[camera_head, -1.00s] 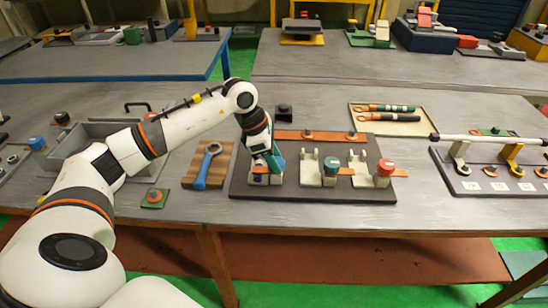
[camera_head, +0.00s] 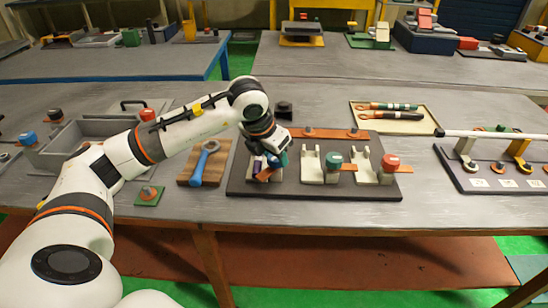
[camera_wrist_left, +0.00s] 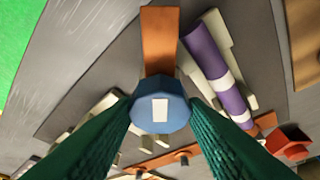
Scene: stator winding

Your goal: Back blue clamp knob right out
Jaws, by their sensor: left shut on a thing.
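The blue clamp knob (camera_wrist_left: 160,108), a many-sided cap with a white mark on top, sits between the green fingers of my left gripper (camera_wrist_left: 161,100) in the left wrist view. My left gripper (camera_head: 278,160) is shut on it at the left clamp of the dark fixture board (camera_head: 300,187); the knob is mostly hidden in the head view. A copper-coloured strip (camera_wrist_left: 160,42) runs out from under the knob. A purple rod with a white band (camera_wrist_left: 206,50) lies beside it. My right gripper is not in view.
Clamps with a green knob (camera_head: 333,161) and a red knob (camera_head: 390,162) stand to the right on the same board. A blue-handled wrench (camera_head: 203,163) lies on a wooden board to the left. A tray with tools (camera_head: 395,116) lies behind.

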